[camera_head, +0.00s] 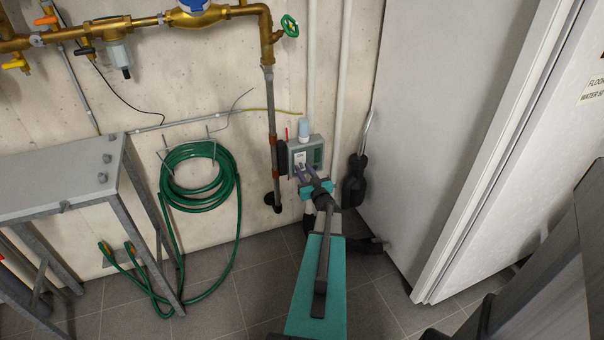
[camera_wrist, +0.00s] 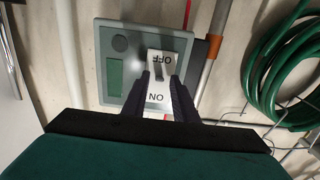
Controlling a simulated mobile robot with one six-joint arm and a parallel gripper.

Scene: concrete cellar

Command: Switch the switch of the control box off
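The control box (camera_head: 315,153) is a grey-green box on the wall, low beside a brown-and-grey pipe. In the wrist view the control box (camera_wrist: 115,38) appears upside down, with a green display and a round dark button. Its white switch plate reads OFF at the picture's top and ON at the bottom. The small grey switch (camera_wrist: 157,70) sits between these labels; I cannot tell surely which way it is tipped. My gripper (camera_head: 304,172) is right in front of the box. In the wrist view its dark fingers (camera_wrist: 160,77) are apart, one on each side of the plate's middle; contact is unclear.
A coiled green hose (camera_head: 199,151) hangs on the wall left of the box. A grey metal table (camera_head: 62,180) stands further left. A large white cabinet (camera_head: 450,110) stands close on the right. A dark-handled tool (camera_head: 355,183) leans between box and cabinet.

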